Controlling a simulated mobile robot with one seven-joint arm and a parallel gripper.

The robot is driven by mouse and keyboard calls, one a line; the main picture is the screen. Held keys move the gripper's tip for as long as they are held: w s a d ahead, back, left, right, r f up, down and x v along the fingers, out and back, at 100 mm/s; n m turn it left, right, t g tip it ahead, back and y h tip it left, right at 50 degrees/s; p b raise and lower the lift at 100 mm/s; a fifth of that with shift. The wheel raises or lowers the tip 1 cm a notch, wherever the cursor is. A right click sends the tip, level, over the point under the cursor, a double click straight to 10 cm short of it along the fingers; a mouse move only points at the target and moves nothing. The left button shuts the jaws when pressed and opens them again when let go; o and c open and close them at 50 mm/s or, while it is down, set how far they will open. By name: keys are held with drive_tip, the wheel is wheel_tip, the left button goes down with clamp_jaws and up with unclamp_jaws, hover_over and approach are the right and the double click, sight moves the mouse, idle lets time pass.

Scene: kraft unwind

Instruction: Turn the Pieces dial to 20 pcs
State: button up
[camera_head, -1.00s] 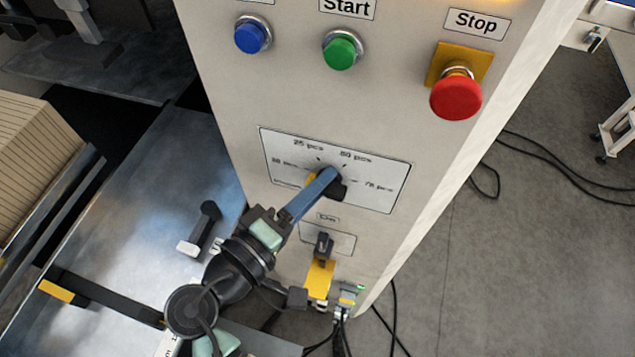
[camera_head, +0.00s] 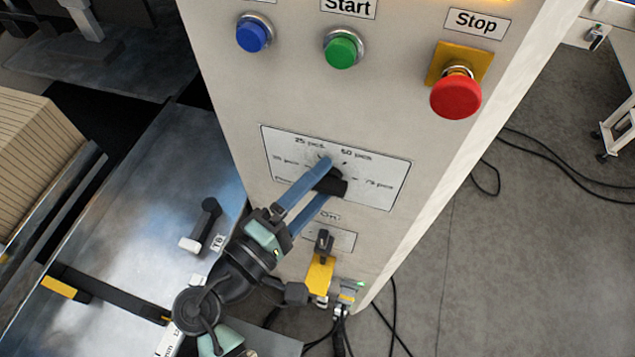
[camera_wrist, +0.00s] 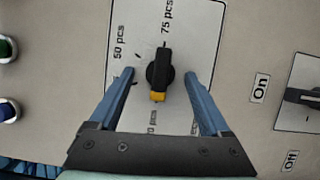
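The Pieces dial is a black knob with a yellow end (camera_wrist: 160,72) on a white label plate (camera_head: 385,172). In the wrist view the yellow end points down, toward a partly hidden label whose first digit I cannot read. "50 pcs" and "75 pcs" read clearly there, at the upper left and upper right. My gripper (camera_wrist: 160,76) is open, with one blue finger on each side of the knob and a gap to each. In the head view, my gripper (camera_head: 326,178) partly covers the dial (camera_head: 332,184) and its left side.
Above the dial are a blue button (camera_head: 251,34), a green Start button (camera_head: 341,50) and a red Stop button (camera_head: 456,94). Below it is a black On/Off switch (camera_head: 323,243), with a yellow part (camera_head: 319,275) beneath. A metal table (camera_head: 150,195) lies left of the cabinet.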

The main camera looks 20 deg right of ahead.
drive_tip(key=o, duration=0.3)
drive_tip(key=s+a, duration=0.3)
drive_tip(key=s, duration=0.2)
drive_tip(key=shift+a+p, duration=0.2)
drive_tip(key=shift+p, duration=0.2)
idle(0.5)
idle(0.6)
